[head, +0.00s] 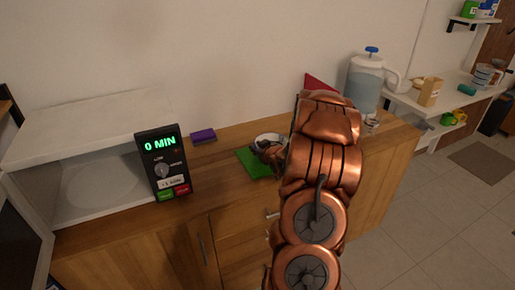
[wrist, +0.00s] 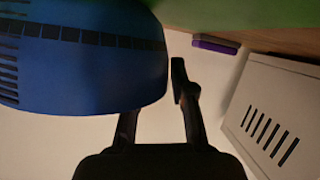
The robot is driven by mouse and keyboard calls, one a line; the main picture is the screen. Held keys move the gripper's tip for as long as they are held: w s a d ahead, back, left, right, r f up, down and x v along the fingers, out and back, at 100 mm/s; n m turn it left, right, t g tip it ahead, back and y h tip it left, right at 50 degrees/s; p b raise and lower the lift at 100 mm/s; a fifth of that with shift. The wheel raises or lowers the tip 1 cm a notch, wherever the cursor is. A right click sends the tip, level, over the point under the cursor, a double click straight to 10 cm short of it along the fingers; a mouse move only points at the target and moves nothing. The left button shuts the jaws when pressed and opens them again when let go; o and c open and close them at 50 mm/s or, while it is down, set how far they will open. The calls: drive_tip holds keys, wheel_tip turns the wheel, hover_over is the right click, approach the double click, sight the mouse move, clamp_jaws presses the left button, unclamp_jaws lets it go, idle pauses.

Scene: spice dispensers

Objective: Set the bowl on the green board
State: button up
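The green board (head: 254,164) lies on the wooden counter; its edge also shows at the top of the wrist view (wrist: 245,14). The bowl (head: 267,137) is at the board's back right part in the head view, partly hidden by my arm. In the wrist view the blue bowl (wrist: 85,75) fills the upper left. My gripper (wrist: 160,82) has its fingers drawn close together with the bowl's wall between them; the left finger's tip is hidden by the bowl. I cannot tell whether the bowl touches the board.
A purple box (head: 203,135) lies left of the board, near the wall. A black timer panel (head: 163,162) and an open white box-like appliance (head: 95,180) stand farther left. A clear pitcher (head: 365,82) and a red thing (head: 318,83) are to the right.

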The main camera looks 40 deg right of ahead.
drive_tip(key=shift+o, duration=0.8)
drive_tip(key=b+v, duration=0.2)
drive_tip(key=v, duration=1)
drive_tip(key=shift+b, duration=0.3)
drive_tip(key=s+a+g+y, duration=0.1)
drive_tip(key=s+a+g, duration=0.25)
drive_tip(key=a, duration=0.45)
drive_tip(key=s+a+g, duration=0.2)
drive_tip(key=a+g, duration=0.2)
drive_tip(key=a, duration=0.5)
drive_tip(key=s+a+r+g+y, duration=0.1)
drive_tip(key=s+a+g, duration=0.2)
drive_tip(key=s+a, duration=0.7)
drive_tip(key=s+a+r+n+g+y, duration=0.1)
drive_tip(key=s+a+g, duration=0.3)
drive_tip(key=s+a, duration=0.7)
drive_tip(key=shift+s+a+r+y, duration=0.2)
drive_tip(key=shift+a+r+y, duration=0.2)
drive_tip(key=shift+r+y, duration=0.35)
